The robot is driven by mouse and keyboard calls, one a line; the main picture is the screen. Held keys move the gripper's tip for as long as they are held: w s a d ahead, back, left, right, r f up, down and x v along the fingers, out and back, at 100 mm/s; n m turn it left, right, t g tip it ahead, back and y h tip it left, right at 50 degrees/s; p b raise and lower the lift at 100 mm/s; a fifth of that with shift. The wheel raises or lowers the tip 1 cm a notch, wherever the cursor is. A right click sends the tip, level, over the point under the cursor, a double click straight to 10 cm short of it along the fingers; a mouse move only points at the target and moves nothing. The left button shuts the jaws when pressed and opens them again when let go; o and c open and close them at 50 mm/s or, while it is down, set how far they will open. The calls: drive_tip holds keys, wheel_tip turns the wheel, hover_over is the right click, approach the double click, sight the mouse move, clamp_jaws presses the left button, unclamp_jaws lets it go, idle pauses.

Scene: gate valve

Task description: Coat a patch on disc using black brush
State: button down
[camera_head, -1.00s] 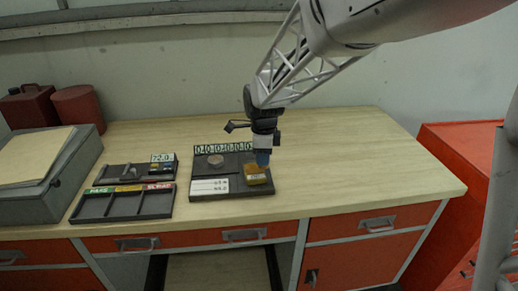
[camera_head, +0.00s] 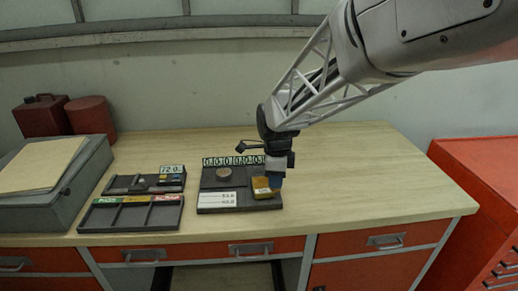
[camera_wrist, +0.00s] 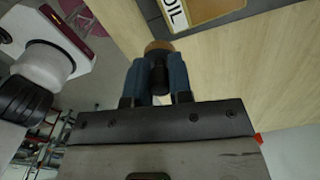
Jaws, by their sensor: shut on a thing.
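The disc (camera_head: 224,173) is a round grey-brown piece lying on a dark tray (camera_head: 220,184). A yellow box (camera_head: 261,186) sits at the tray's right front; a yellow label with "OIL" (camera_wrist: 193,9) shows at the top of the wrist view. My gripper (camera_head: 276,184), with blue fingers, is low at the right side of the yellow box, right of the disc. In the wrist view my gripper (camera_wrist: 158,78) is shut on the black brush (camera_wrist: 158,72), which has a brown rounded end beyond the fingertips. In the head view the brush is too small or hidden to make out.
A white readout card (camera_head: 217,200) lies at the tray's front left, and a row of digit tiles (camera_head: 232,160) stands behind it. A three-section dark tray (camera_head: 132,214) and a smaller tray (camera_head: 145,180) lie to the left. The right of the table (camera_head: 370,180) is clear.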

drive_tip(key=c, duration=1.6)
unclamp_jaws()
drive_tip(key=shift+c, duration=1.3)
drive_tip(key=shift+w+a, duration=0.1)
drive_tip(key=shift+w, duration=0.05)
drive_tip(key=w+a+r, duration=0.2)
drive_tip(key=w+a, duration=0.4)
drive_tip(key=w+a+r, duration=0.3)
drive_tip(key=w+a, duration=0.3)
drive_tip(key=shift+r, duration=0.35)
drive_tip(key=shift+w, duration=0.1)
